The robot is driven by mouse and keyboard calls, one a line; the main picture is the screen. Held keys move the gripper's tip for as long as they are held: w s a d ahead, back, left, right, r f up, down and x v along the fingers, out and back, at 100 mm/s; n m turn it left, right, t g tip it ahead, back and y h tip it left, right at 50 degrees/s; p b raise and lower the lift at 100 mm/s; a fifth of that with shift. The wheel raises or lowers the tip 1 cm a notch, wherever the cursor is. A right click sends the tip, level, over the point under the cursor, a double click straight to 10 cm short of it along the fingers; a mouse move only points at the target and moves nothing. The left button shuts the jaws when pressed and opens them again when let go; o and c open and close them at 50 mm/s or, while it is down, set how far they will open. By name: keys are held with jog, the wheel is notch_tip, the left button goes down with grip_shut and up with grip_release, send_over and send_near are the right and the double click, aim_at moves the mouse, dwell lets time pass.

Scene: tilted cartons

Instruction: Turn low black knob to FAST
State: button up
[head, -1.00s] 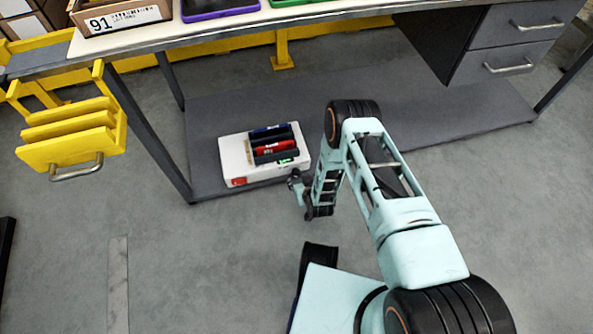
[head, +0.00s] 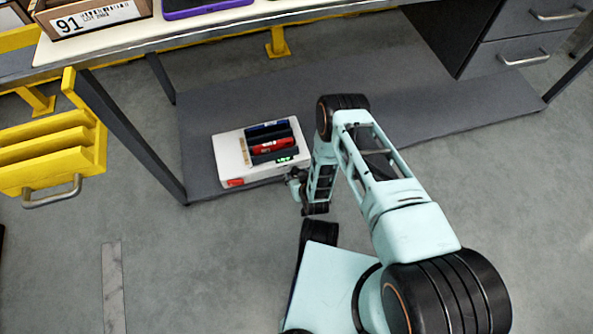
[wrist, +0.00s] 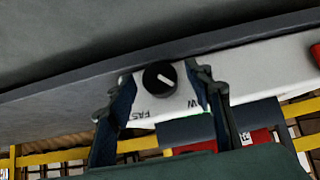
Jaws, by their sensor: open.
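The low black knob (wrist: 160,78) is round with a white pointer line. It sits on the front face of a white box, with the letters FAS near one side and a W near the other in the wrist view. The pointer is away from both labels. My gripper (wrist: 150,85) is open, with one finger on each side of the knob and apart from it in the picture. In the head view my gripper (head: 296,180) is at the right front corner of the white box (head: 228,157), and the knob is hidden there.
The box lies on a grey low shelf (head: 400,110) under the workbench. It holds blue and red battery-like blocks (head: 272,146), a green display (head: 285,159) and a red switch (head: 235,183). A table leg (head: 135,135) stands to the left. Yellow racks (head: 50,160) are further left.

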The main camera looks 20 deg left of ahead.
jog(key=shift+c, duration=0.3)
jog(key=c, duration=1.1)
jog(key=shift+w+d, duration=0.1)
jog(key=shift+w+d+f+m+g+y, duration=0.1)
jog(key=shift+m+g+y, duration=0.55)
jog(key=shift+y, duration=0.55)
jog(key=shift+w+d+f+m+g+y, duration=0.1)
jog(key=shift+m+g+y, duration=0.25)
jog(key=shift+m+y, duration=0.7)
jog(key=shift+w+d+f+m+g+y, duration=0.1)
jog(key=shift+m+g+y, duration=0.45)
jog(key=shift+y, duration=0.8)
jog(key=shift+r, duration=0.1)
jog(key=o, duration=1.2)
jog(key=shift+s, duration=0.1)
jog(key=shift+c, duration=0.2)
